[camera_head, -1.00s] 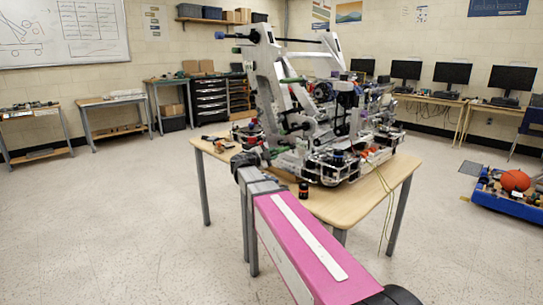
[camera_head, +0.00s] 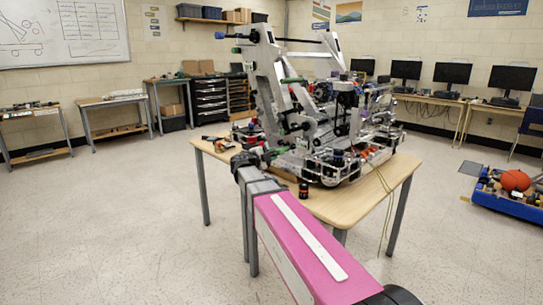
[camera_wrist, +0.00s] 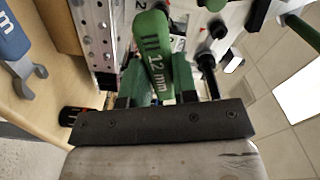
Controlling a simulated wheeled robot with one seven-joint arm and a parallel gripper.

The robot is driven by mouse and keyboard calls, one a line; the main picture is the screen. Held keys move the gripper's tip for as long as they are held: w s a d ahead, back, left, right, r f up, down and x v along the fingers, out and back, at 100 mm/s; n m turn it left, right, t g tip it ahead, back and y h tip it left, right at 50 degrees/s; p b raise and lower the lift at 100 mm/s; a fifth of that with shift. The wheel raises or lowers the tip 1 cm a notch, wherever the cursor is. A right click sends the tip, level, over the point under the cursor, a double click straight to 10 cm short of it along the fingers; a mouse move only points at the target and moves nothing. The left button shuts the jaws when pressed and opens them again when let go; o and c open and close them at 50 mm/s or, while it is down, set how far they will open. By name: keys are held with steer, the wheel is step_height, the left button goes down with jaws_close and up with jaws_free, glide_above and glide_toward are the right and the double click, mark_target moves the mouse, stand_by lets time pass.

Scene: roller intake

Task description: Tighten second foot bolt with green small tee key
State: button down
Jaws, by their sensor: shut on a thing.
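In the wrist view, a green key handle (camera_wrist: 157,60) marked "12 mm" stands between the two fingers of my gripper (camera_wrist: 160,85). My gripper is shut on it. The key's far end is hidden among the parts of the machine. In the head view, my gripper (camera_head: 258,153) is at the left front of the white and black roller-intake machine (camera_head: 335,140), which stands on a wooden table. The key is too small to make out clearly there. I cannot pick out the second foot bolt in either view.
A perforated metal rail (camera_wrist: 97,35) and dark rods (camera_wrist: 207,75) are close around my gripper. A blue wrench (camera_wrist: 17,50) lies at the left in the wrist view.

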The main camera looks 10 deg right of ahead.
steer(key=shift+s+a, duration=0.1)
steer(key=shift+a, duration=0.05)
steer(key=shift+s+a, duration=0.35)
steer(key=shift+a, duration=0.2)
stand_by(0.4)
steer(key=shift+v, duration=2.2)
steer(key=c, duration=1.4)
jaws_free()
steer(key=shift+c, duration=0.2)
jaws_close()
steer(key=n, duration=1.3)
steer(key=shift+s+a, duration=0.3)
